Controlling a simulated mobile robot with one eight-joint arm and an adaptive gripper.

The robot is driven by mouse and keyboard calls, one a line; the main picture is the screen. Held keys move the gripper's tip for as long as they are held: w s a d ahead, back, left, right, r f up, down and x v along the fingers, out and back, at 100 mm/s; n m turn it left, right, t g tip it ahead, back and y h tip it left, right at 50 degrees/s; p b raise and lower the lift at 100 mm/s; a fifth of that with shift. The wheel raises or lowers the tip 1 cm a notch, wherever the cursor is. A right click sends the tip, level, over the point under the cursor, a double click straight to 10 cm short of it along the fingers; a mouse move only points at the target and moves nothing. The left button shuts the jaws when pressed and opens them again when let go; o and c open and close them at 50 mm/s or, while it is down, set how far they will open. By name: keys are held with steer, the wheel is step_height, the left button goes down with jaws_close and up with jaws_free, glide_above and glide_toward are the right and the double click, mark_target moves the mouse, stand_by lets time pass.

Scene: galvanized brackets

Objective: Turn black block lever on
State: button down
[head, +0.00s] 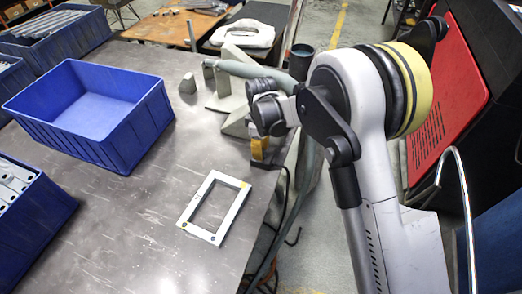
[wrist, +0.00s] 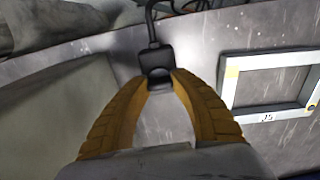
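A black block (wrist: 155,58) with a cable from its far side lies on the metal table in the wrist view. A short dark part, which looks like its lever (wrist: 160,83), faces my gripper. My gripper (wrist: 160,78) has two yellow-orange fingers, apart, with their tips at the block's near side and the lever part between them. I cannot tell whether the fingertips touch it. In the head view my gripper (head: 259,149) points down at the table's right edge, and the block is mostly hidden there behind the gripper and arm.
A pale rectangular frame (head: 184,222) lies on the table; it also shows in the wrist view (wrist: 228,88). An empty blue bin (head: 75,138) stands at left, with more bins beyond. Grey angled stands (head: 223,98) are behind the gripper.

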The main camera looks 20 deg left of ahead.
steer(key=shift+m, duration=0.5)
steer(key=m, duration=1.2)
steer(key=shift+m+p, duration=0.35)
steer(key=shift+m, duration=2.35)
steer(key=c, duration=1.1)
jaws_free()
steer(key=shift+o, duration=0.2)
